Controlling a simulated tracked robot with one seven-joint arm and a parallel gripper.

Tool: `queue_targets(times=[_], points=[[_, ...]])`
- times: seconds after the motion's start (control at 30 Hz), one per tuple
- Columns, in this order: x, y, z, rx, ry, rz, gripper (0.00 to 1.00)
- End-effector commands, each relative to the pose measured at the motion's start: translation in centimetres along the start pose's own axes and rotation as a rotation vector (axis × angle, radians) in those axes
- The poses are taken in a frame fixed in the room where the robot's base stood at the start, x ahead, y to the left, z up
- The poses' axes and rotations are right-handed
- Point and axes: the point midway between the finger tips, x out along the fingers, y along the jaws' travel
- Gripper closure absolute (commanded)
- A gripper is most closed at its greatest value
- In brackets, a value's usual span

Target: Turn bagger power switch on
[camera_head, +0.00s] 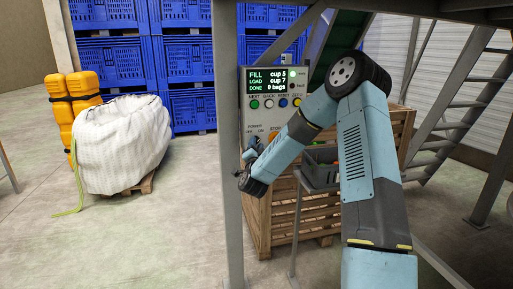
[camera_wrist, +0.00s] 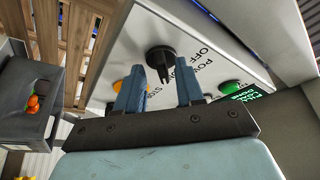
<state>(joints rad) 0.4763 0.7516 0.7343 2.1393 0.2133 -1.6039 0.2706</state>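The bagger's grey control panel (camera_head: 262,117) is on a post in the head view, its lit screen reading FILL cup 5, LOAD cup 7, DONE 0 bags. The wrist view shows the black power knob (camera_wrist: 161,57) on the panel face (camera_wrist: 205,45), beside the words POWER and OFF. My gripper (camera_wrist: 157,78) is open, its two blue fingers apart with the knob's handle end between their tips. I see gaps beside the handle; contact cannot be told. In the head view my gripper (camera_head: 250,155) is at the panel's lower left, and the knob is hard to make out there.
An orange stop button (camera_wrist: 132,80) is close by one finger and a green button (camera_wrist: 230,87) lies past the other. A steel post (camera_head: 229,190) stands left of the panel. A wooden crate (camera_head: 262,225) and a grey bin (camera_wrist: 28,92) are below.

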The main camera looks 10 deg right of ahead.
Motion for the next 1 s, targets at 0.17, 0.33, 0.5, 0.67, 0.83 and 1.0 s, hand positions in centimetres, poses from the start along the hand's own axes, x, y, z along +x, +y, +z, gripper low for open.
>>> queue_targets(times=[0.17,0.33,0.5,0.67,0.83,1.0], points=[[-0.4,-0.1,0.1,0.000,-0.001,-0.002,0.63],[-2.4,-0.2,0.1,0.001,-0.004,-0.003,0.63],[-5.8,-0.1,0.2,0.000,-0.005,-0.002,0.63],[-8.9,0.0,0.2,-0.001,-0.005,-0.001,0.63],[-11.7,0.1,0.2,-0.001,-0.004,0.000,0.63],[-13.3,0.1,0.1,0.000,-0.002,0.000,0.63]])
